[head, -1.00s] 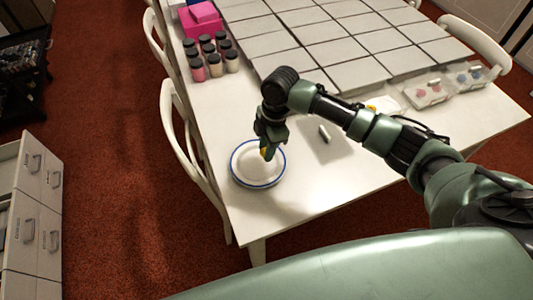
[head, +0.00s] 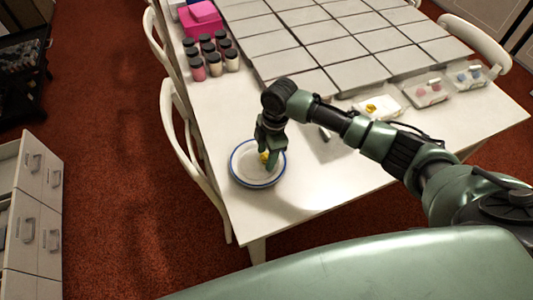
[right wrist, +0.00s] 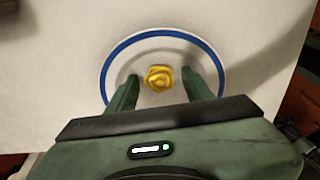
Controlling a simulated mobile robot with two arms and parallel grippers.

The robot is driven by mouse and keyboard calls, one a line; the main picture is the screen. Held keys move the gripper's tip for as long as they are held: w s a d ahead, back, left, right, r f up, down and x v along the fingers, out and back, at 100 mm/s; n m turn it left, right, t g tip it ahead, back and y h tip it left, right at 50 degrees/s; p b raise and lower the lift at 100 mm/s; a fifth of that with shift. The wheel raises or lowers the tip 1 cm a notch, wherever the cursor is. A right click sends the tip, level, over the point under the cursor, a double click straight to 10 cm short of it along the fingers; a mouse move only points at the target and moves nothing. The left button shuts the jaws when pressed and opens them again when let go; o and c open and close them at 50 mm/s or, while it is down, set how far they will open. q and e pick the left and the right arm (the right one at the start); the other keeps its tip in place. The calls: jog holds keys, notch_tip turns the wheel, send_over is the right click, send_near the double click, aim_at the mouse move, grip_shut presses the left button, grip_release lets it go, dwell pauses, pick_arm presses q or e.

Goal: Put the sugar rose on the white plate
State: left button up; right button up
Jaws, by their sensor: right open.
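The yellow sugar rose (right wrist: 158,78) lies on the white plate (right wrist: 205,55), which has a blue rim, near the plate's middle. In the head view the rose (head: 264,157) shows partly behind my fingers, on the plate (head: 243,172). My right gripper (head: 270,160) is over the plate, pointing down. In the right wrist view its two fingers (right wrist: 161,88) are spread on either side of the rose, with a gap to it on both sides. My left gripper is in neither view.
The plate is at the near left corner of the white table (head: 310,190). Several dark-capped jars (head: 213,58), a pink box (head: 201,20) and grey tiles (head: 320,50) lie farther back. Clear trays with flowers (head: 428,92), one holding a yellow piece (head: 371,108), are at the right.

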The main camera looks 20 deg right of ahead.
notch_tip(320, 180, up, 12)
jog(key=d, duration=0.1)
jog(key=shift+d+b, duration=0.35)
jog(key=shift+d, duration=0.05)
jog(key=shift+f, duration=0.1)
